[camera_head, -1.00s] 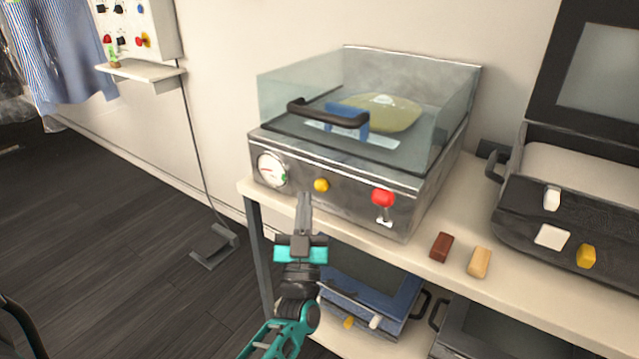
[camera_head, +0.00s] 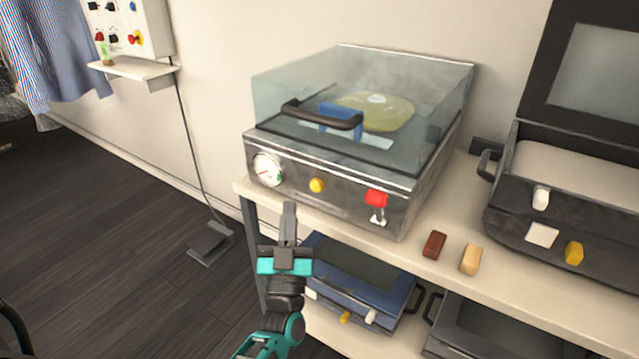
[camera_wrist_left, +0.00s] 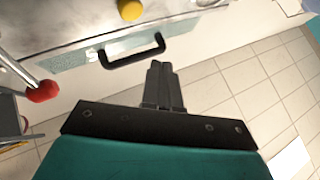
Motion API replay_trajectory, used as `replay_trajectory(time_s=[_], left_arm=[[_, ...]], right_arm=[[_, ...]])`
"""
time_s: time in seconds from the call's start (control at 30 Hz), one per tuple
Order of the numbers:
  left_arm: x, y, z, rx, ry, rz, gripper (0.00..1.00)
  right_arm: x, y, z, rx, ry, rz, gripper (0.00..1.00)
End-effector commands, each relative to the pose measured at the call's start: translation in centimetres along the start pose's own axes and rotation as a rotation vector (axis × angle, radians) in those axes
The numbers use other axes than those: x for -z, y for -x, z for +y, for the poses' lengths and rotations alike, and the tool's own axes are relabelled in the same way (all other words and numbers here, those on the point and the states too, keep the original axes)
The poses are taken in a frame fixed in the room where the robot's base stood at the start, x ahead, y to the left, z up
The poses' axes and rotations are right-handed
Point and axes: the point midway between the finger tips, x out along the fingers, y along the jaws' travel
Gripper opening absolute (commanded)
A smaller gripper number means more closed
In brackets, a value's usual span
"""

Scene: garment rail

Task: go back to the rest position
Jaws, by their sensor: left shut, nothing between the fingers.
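My left gripper (camera_head: 289,210) is in front of the shelf's front edge, below the metal machine (camera_head: 335,195) with the clear lid. Its fingers are shut and empty, pointing up in the head view. In the left wrist view the shut fingers (camera_wrist_left: 163,88) show with nothing between them. They overlap the picture of pale tiled floor, just below a black handle (camera_wrist_left: 133,54). The machine's lid is down, with a yellowish rounded thing (camera_head: 375,110) inside. My right gripper is not in view.
The shelf's upper board (camera_head: 520,295) carries a brown block (camera_head: 434,244), a tan block (camera_head: 471,259) and an open dark case (camera_head: 560,215). A blue case (camera_head: 360,280) stands on the lower shelf, close right of my gripper.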

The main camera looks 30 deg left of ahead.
Motion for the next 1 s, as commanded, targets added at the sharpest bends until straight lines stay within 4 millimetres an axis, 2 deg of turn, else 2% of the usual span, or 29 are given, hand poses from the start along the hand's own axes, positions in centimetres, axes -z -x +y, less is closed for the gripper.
replay_trajectory(time_s=[0.27,0.37,0.43,0.57,0.7,0.8,0.9,1.0], left_arm=[[-0.1,0.2,0.2,-0.02,0.003,-0.015,0.0],[-0.7,1.4,1.2,-0.101,0.017,-0.082,0.0],[-1.4,3.0,2.3,-0.197,0.032,-0.169,0.0],[-3.0,8.0,4.6,-0.402,0.054,-0.404,0.0],[-4.2,14.8,5.7,-0.574,0.051,-0.692,0.0],[-4.5,19.4,5.4,-0.65,0.03,-0.882,0.0],[-4.3,23.0,4.7,-0.688,0.006,-1.029,0.0],[-4.1,25.2,4.0,-0.705,-0.014,-1.125,0.0]], right_arm=[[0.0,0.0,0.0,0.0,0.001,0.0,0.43],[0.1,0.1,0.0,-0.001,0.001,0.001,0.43],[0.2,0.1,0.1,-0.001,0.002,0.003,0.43],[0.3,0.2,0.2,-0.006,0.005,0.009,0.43],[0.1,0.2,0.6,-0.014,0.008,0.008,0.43],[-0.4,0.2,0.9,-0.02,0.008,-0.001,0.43],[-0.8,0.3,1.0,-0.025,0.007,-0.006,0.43],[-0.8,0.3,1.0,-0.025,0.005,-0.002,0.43]])
